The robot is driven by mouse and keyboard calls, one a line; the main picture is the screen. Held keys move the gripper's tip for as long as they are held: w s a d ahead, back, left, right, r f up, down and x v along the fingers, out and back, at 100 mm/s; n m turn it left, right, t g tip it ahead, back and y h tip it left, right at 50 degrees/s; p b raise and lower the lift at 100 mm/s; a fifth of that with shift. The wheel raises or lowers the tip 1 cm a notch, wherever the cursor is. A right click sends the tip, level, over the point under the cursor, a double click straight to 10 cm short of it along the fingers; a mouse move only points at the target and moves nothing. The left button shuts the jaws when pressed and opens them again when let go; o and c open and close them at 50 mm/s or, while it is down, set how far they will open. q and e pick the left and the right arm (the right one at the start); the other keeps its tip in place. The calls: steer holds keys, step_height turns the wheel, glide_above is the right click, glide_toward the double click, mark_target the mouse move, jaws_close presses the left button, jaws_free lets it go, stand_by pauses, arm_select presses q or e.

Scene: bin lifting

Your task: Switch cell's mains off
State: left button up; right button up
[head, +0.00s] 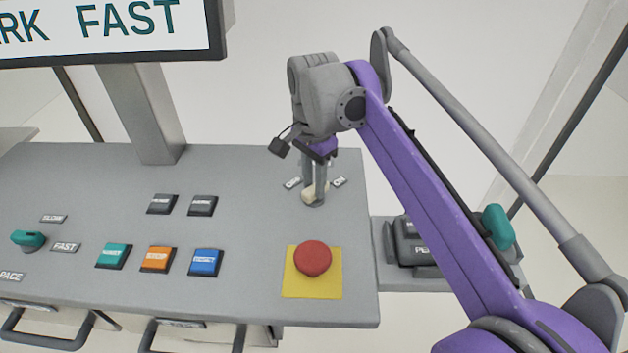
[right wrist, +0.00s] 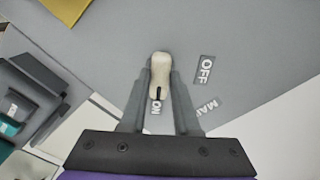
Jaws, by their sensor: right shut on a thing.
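The mains switch is a cream knob (head: 309,190) on the grey console, near its back right corner. In the right wrist view the knob (right wrist: 160,63) carries a dark pointer line that lies toward the ON label (right wrist: 156,107). The OFF label (right wrist: 206,69) is to the right of the knob there, with a partly hidden MAINS label (right wrist: 207,107) below it. My right gripper (head: 314,183) reaches down from above and is shut on the knob, one finger on each side. My left gripper is not in view.
A red mushroom button (head: 312,258) on a yellow plate sits in front of the switch. Green (head: 113,255), orange (head: 158,258) and blue (head: 205,262) buttons and a teal knob (head: 27,240) are further left. A screen (head: 130,28) stands behind.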

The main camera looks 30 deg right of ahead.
jaws_close()
steer(key=n+p, duration=0.2)
steer(key=n, duration=0.1)
steer(key=shift+r, duration=0.15)
steer(key=n+p, duration=0.3)
steer(key=n, duration=0.2)
steer(key=shift+n, duration=0.4)
steer(key=n+p, duration=0.1)
steer(key=n, duration=0.3)
steer(key=shift+n, duration=0.3)
steer(key=shift+n+p, duration=0.75)
steer(key=shift+n, duration=1.55)
steer(key=o, duration=0.9)
jaws_free()
